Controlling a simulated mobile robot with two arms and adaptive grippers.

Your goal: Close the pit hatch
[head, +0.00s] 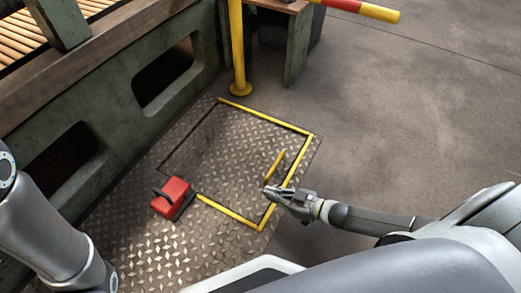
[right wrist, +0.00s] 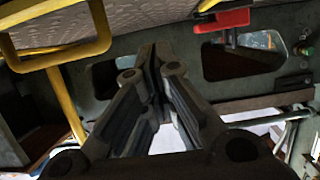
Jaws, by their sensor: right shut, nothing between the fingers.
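The pit hatch (head: 222,150) is a square diamond-plate panel in the floor, with thin dark seams around it and yellow strips along several sides. It looks level with the surrounding plate. Its yellow bar handle (head: 275,165) is near the right edge; the handle loop also shows at the upper left of the right wrist view (right wrist: 58,57). My right gripper (head: 268,189) is shut and empty, just on the near side of the handle and apart from it. Its shut fingers fill the middle of the right wrist view (right wrist: 154,58). My left gripper is out of view.
A red box (head: 172,196) with a dark handle stands at the hatch's near-left corner. A yellow post (head: 238,55) stands at the far corner. A green wall (head: 120,110) with cutouts runs along the left. Bare floor (head: 420,110) is free to the right.

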